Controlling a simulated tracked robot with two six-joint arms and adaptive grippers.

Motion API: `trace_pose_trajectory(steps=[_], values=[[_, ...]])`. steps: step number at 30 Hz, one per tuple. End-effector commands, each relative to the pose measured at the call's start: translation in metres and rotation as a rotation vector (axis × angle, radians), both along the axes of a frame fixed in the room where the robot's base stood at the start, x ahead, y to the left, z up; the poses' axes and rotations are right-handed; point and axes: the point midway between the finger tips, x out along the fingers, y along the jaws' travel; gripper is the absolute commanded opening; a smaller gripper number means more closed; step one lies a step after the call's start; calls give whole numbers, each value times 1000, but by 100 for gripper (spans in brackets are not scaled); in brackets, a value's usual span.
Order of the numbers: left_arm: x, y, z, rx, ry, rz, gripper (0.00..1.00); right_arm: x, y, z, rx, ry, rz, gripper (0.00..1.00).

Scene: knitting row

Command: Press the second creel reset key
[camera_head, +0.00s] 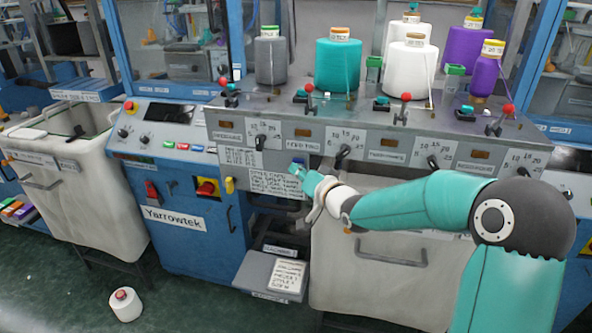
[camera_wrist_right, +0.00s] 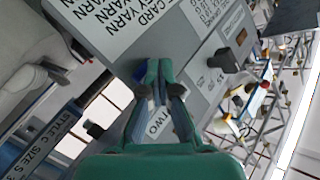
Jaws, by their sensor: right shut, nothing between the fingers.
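My right gripper (camera_head: 306,175) reaches in from the right to the front of the grey creel panel (camera_head: 280,135), below the second station, and is shut and empty. In the right wrist view its fingertips (camera_wrist_right: 158,72) are together close against the panel face, beside a label (camera_wrist_right: 158,122) reading TWO. My left gripper is not in view.
Red-knobbed levers (camera_head: 309,93) stand along the creel top. A card of printed text (camera_head: 271,182) is on the panel left of the gripper. A white bin (camera_head: 345,265) stands below, beside a small grey stand (camera_head: 258,272). A white cone (camera_head: 125,304) is on the floor.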

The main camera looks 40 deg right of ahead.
Motion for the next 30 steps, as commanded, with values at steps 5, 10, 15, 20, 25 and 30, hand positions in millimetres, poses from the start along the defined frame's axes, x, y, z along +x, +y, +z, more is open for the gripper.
trace_pose_trajectory(steps=[5, 10, 15, 20, 25, 30], values=[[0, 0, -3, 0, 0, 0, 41, -2, 2, 0, 1, -1, -1, 0], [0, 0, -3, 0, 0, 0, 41, -2, 2, 0, 1, 1, 0, 0], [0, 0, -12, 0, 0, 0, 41, -7, 9, -3, 1, 2, 2, 0], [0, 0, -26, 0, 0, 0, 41, -17, 22, -4, 1, 0, 3, 0], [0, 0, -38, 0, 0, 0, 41, -28, 35, -4, 2, 1, 3, 0], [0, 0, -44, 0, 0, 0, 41, -38, 45, -2, 2, 1, 3, 0]])
